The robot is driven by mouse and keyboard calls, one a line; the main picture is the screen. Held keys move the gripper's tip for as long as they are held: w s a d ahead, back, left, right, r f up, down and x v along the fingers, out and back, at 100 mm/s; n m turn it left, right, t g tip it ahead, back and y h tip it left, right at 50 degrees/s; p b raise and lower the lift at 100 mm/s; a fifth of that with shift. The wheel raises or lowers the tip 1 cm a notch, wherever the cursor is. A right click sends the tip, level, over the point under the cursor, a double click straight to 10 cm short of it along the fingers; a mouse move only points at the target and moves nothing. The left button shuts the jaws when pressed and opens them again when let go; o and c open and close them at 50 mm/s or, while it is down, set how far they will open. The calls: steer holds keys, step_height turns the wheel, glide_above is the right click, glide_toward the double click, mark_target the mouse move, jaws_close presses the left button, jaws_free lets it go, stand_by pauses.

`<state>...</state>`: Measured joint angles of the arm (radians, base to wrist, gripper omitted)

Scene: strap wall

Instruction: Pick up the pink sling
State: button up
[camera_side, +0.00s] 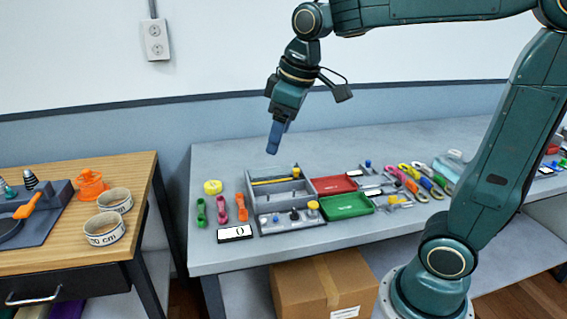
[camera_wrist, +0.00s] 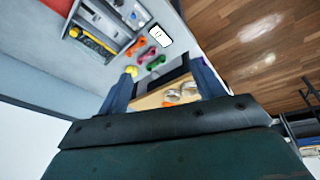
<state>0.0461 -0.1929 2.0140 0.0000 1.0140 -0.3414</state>
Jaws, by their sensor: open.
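A small pink sling (camera_side: 221,209) lies on the grey table near its left end, between a green one (camera_side: 201,212) and an orange one (camera_side: 241,207). In the wrist view the pink sling (camera_wrist: 143,57) is small, beyond the fingertips. My gripper (camera_side: 272,150) hangs in the air above the back of the table, up and to the right of the pink sling. Its blue fingers (camera_wrist: 162,82) stand wide apart in the wrist view with nothing held between them.
A grey divided tray (camera_side: 262,190) stands right of the slings, with red (camera_side: 333,185) and green (camera_side: 346,206) trays beside it. A yellow roll (camera_side: 213,187) lies behind the slings. A display reading 0 (camera_side: 235,233) lies in front. A wooden table (camera_side: 60,250) stands left.

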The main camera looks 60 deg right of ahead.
steer(key=w+d+f+n+g, duration=0.2)
steer(key=w+f+n, duration=0.15)
steer(key=w, duration=0.95)
steer(key=n+g, duration=0.2)
glide_above(221, 206)
step_height(221, 206, down, 12)
steer(key=shift+s+f, duration=0.1)
steer(key=shift+f, duration=0.05)
steer(key=shift+f, duration=0.1)
steer(key=shift+f, duration=4.2)
steer(key=shift+f, duration=2.6)
